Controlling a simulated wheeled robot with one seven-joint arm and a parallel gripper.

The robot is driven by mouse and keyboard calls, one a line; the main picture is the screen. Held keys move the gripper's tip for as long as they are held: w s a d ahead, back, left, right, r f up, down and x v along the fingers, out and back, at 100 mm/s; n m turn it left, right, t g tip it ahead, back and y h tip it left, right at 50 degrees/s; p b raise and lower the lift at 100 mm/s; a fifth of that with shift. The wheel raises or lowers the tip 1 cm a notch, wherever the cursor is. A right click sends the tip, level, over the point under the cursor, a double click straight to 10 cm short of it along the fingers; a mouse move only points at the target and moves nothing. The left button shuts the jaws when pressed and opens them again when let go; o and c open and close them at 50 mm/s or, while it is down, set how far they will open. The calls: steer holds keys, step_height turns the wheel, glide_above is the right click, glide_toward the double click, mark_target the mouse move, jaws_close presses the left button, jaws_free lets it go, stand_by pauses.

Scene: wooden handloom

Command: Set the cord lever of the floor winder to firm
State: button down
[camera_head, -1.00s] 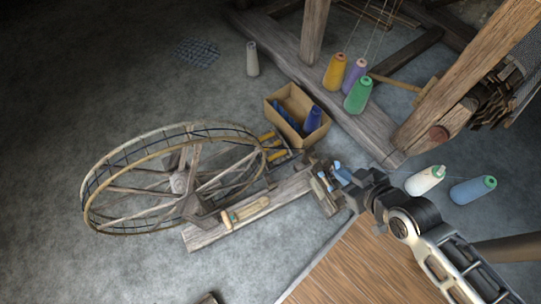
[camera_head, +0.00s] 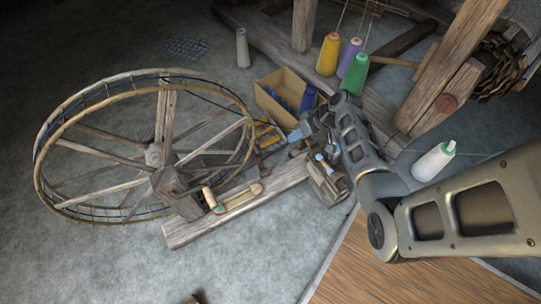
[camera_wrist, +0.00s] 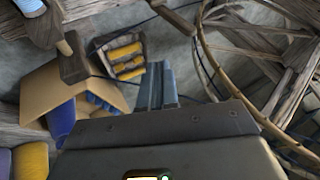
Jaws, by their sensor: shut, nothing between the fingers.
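The floor winder stands on the grey floor, with a large spoked wheel (camera_head: 155,155) and a long plank base (camera_head: 195,232). A wooden handle with a teal end (camera_head: 211,199) sits on the base near the wheel hub. At the base's far right end is a wooden head with pale blue parts (camera_head: 325,165), partly hidden by my arm. I cannot tell for certain which part is the cord lever. My gripper (camera_head: 293,136) is shut and empty above that end. In the wrist view its fingers (camera_wrist: 163,84) are together, and a wooden peg (camera_wrist: 72,58) is at upper left, apart from them.
A cardboard box (camera_head: 268,101) with blue cones and a rack of yellow bobbins (camera_head: 268,133) are close behind the winder. Yellow (camera_head: 328,55), purple and green cones stand by the loom beam.

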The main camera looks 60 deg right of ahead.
steer(key=b, duration=0.5)
glide_toward(260, 164)
steer(key=w+d+f, duration=0.2)
steer(key=d, duration=0.2)
steer(key=a, duration=0.1)
steer(key=w+a, duration=0.1)
steer(key=a, duration=0.1)
steer(key=shift+w+a+b, duration=0.25)
steer(key=shift+a+b, duration=0.15)
